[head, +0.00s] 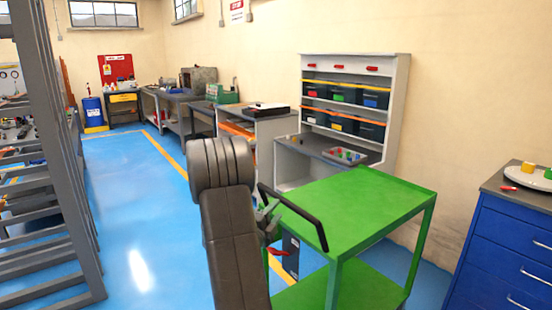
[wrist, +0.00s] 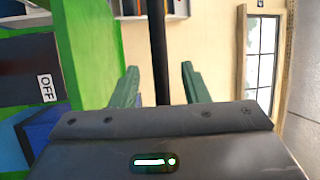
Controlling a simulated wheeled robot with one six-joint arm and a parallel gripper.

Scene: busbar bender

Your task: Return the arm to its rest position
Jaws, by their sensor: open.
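My dark grey arm (head: 232,230) stands raised in the middle of the head view. My gripper (wrist: 160,80) is open in the wrist view, with its two green fingers spread and nothing clamped. A black bar (wrist: 158,45) runs up the wrist view between the fingers, with a visible gap on each side. Its depth relative to the fingertips is unclear. In the head view a black bar (head: 300,220) slants beside the arm, in front of the green cart (head: 365,205). My gripper is mostly hidden behind the arm there.
A dark panel marked OFF (wrist: 28,70) is at the wrist view's left. A blue drawer cabinet (head: 505,250) stands right, a grey rack (head: 62,150) left. A white shelf unit (head: 397,100) with bins is behind the cart. Blue floor (head: 140,215) is clear left of the arm.

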